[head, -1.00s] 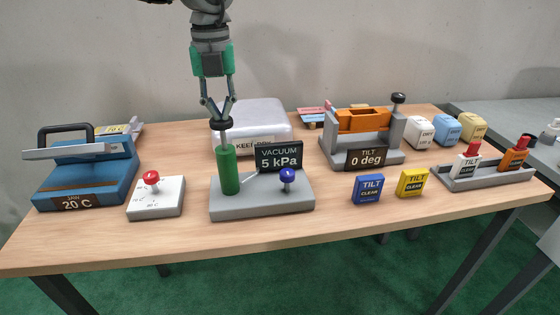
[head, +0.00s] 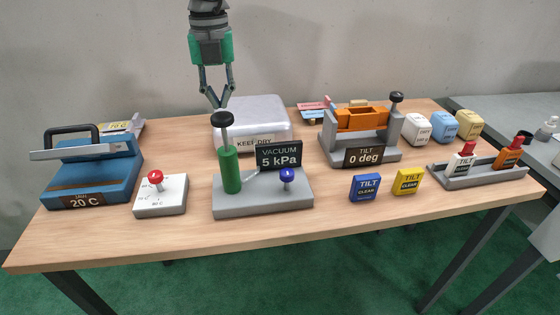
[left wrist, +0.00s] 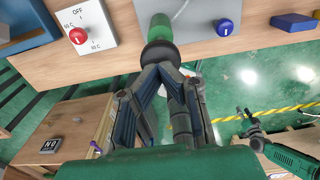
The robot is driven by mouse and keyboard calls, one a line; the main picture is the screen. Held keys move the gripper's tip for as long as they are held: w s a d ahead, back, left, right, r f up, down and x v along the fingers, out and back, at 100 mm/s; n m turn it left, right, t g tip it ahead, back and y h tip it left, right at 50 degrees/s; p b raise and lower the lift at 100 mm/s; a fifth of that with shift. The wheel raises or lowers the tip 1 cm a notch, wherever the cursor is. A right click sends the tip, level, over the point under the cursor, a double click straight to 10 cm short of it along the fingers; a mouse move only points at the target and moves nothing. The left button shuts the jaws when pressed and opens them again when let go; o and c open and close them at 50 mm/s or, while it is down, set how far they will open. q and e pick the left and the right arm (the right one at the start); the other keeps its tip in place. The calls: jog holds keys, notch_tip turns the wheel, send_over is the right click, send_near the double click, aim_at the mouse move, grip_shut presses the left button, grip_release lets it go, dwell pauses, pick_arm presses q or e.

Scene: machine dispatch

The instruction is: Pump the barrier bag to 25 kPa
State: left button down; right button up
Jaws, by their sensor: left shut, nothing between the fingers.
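The vacuum pump is a green cylinder (head: 230,172) on a grey base (head: 262,204), with a black knob (head: 222,118) raised on a thin rod. Its dark display (head: 279,157) reads VACUUM 5 kPa. A blue knob (head: 287,175) sits on the same base. The silvery barrier bag (head: 262,115), marked KEEP DRY, lies behind the pump. My left gripper (head: 217,104) is shut and empty, with its fingertips just above the black knob. In the left wrist view the black knob (left wrist: 159,51) lies right beyond the fingertips; contact cannot be told.
On the left are a blue sealer (head: 95,180) reading 20 C and a white dial box (head: 160,198) with a red knob. On the right are an orange tilt fixture (head: 361,118) reading 0 deg, small blocks and a grey tray (head: 455,181). The table front is mostly clear.

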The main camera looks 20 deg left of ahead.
aim_at(221, 114)
pick_arm(q)
jog(key=shift+f, duration=0.2)
jog(key=shift+f+b, duration=0.5)
jog(key=shift+f, duration=1.4)
jog(key=shift+r+p, duration=2.1)
jog(key=shift+p, duration=0.35)
jog(key=shift+f, duration=0.25)
